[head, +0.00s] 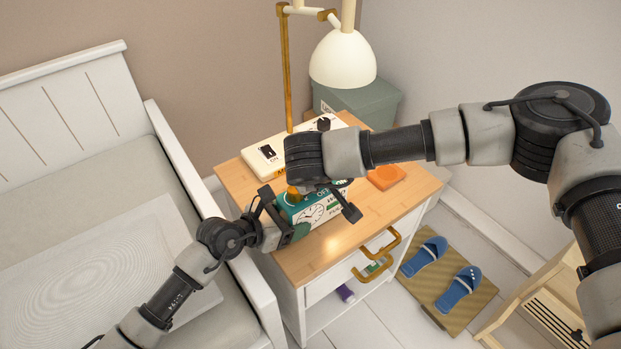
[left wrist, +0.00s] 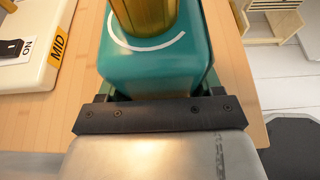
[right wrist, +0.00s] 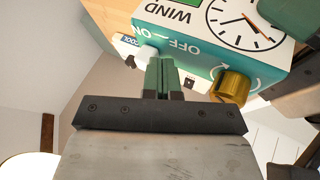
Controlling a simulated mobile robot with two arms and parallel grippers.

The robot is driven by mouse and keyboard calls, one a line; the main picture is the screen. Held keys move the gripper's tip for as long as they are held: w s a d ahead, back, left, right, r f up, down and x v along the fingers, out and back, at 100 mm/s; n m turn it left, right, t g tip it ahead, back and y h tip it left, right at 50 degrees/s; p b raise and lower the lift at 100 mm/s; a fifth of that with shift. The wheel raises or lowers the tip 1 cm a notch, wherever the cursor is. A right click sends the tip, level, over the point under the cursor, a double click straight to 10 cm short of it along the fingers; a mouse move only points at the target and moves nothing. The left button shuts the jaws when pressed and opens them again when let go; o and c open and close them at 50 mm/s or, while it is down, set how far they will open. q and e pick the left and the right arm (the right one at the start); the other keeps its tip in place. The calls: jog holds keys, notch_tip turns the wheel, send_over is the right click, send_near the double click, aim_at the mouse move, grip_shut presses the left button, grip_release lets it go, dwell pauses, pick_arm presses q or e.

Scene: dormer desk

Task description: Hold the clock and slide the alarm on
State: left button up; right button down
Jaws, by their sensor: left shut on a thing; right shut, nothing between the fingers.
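The clock (head: 318,213) is a teal box with a white dial face, on the wooden top of the nightstand. My left gripper (head: 284,216) is shut on its left end; the left wrist view shows the teal body (left wrist: 155,72) between the fingers and a brass knob (left wrist: 143,15) above it. My right gripper (right wrist: 163,75) is shut and empty, its green fingertips at the clock's labelled side. A white slider knob (right wrist: 148,52) sits just beside the fingertips, nearer the ON label than the OFF label. Contact between them is unclear.
A cream switch panel (head: 267,157) lies behind the clock, with a lamp (head: 343,60) above. An orange block (head: 386,177) lies to the right. A grey-green box (head: 365,103) stands behind the nightstand (head: 300,262). The bed (head: 165,150) is to the left. Bare wood shows at the front.

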jog(key=shift+w+d, duration=0.2)
jog(key=shift+d, duration=0.05)
jog(key=v, duration=1)
jog(key=shift+s+a, duration=0.1)
jog(key=shift+a, duration=0.05)
pick_arm(q)
jog(key=o, duration=1.2)
jog(key=shift+o, duration=0.2)
